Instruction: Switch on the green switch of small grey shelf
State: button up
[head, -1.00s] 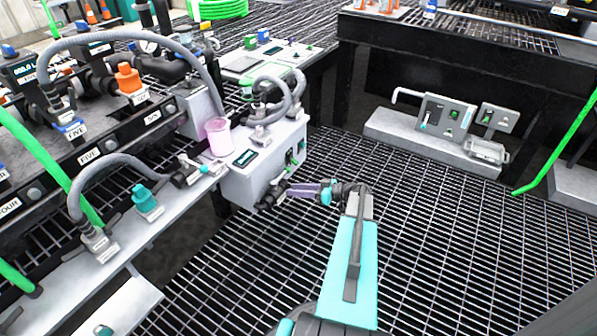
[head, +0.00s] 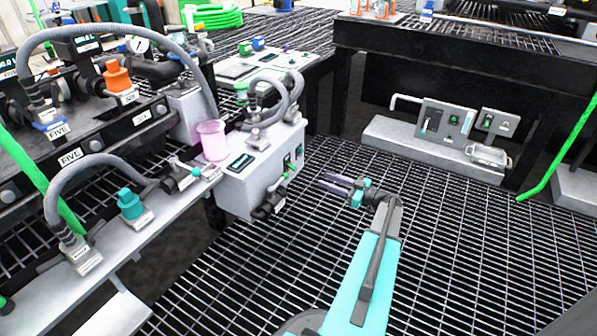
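A small grey shelf (head: 390,146) stands low at the back right, with upright panels on it. The left panel (head: 434,133) carries a pale lever and a small green switch (head: 453,120). A smaller panel to its right has another small green element (head: 487,122). Whether either is on is too small to tell. My gripper (head: 334,184) is over the grated floor, left of and nearer than the shelf, well apart from it. Its two purple-grey fingers point left, with a gap between them, and hold nothing.
A grey box (head: 235,192) with a green handle (head: 289,174) stands just left of my gripper. A pink beaker (head: 212,140) and grey hoses are on it. A green hose (head: 560,150) rises at the right. The grated floor between my gripper and the shelf is clear.

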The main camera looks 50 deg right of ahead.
aim_at(296, 169)
jog(key=shift+w, duration=0.1)
jog(key=shift+b+x, duration=2.3)
jog(key=shift+x, duration=4.55)
grip_shut()
